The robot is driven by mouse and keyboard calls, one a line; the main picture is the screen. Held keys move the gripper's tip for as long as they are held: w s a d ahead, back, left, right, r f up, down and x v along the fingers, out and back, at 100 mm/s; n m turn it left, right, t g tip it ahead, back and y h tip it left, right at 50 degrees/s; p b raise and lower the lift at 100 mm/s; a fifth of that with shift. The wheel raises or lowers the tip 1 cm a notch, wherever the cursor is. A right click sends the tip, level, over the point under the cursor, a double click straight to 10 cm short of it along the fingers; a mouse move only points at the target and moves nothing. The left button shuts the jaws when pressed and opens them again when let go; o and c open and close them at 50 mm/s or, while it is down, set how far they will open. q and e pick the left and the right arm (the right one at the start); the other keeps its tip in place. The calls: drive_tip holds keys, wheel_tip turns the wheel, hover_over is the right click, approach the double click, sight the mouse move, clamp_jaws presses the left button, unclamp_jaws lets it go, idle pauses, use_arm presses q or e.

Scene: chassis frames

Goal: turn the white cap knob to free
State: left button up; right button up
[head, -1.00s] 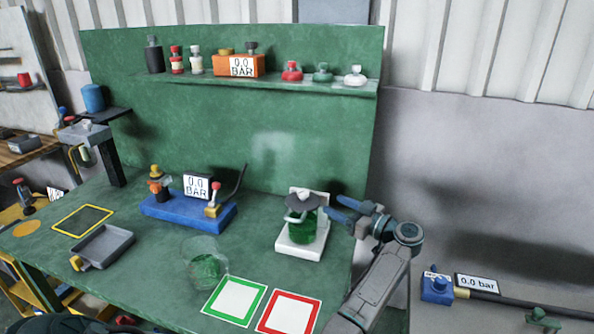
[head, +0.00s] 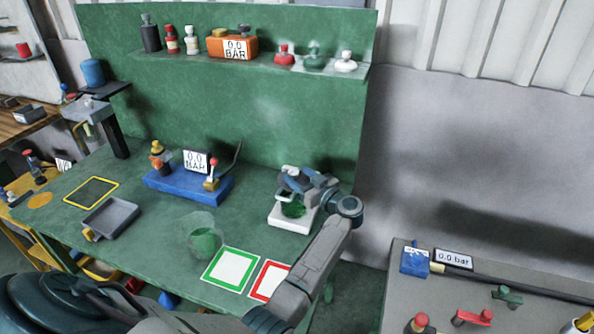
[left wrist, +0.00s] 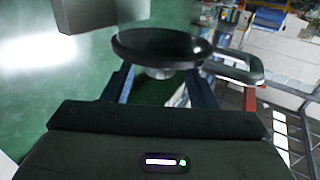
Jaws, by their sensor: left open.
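A white stand (head: 282,217) with a green-filled jar (head: 293,209) is near the bench's right end. Its dark round top and pale knob are mostly hidden in the head view by my left gripper (head: 297,183). In the left wrist view, a dark disc (left wrist: 160,44) with a short metal stem under it lies between and just beyond the blue fingers of my left gripper (left wrist: 160,80). The fingers are open on either side, not closed on it. A bent metal handle (left wrist: 238,70) is beside the right finger. A white cap on the knob is not clearly visible. My right gripper is not in view.
A blue block with gauge (head: 190,185), a grey tray (head: 110,218) and a clear container (head: 204,238) stand to the left. Green (head: 212,280) and red (head: 257,290) framed squares lie in front. A shelf with small parts, including a white-based knob (head: 346,63), is behind.

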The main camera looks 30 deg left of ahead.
use_arm(q)
drive_tip(key=shift+x, duration=0.75)
drive_tip(key=c, duration=1)
drive_tip(key=shift+w+f+n+g+b, duration=0.15)
drive_tip(key=shift+n+g+b, duration=0.6)
drive_tip(key=shift+g, duration=0.45)
drive_tip(key=n+g+b, duration=0.1)
drive_tip(key=g+b, duration=0.1)
drive_tip(key=n+g+b, duration=0.2)
drive_tip(key=g, duration=0.1)
drive_tip(key=shift+w+f, duration=0.1)
drive_tip(key=shift+w, duration=0.1)
drive_tip(key=shift+n+g+b, duration=0.75)
drive_tip(key=shift+g+b, duration=0.25)
drive_tip(key=shift+b, duration=0.1)
drive_tip(key=shift+r, duration=0.25)
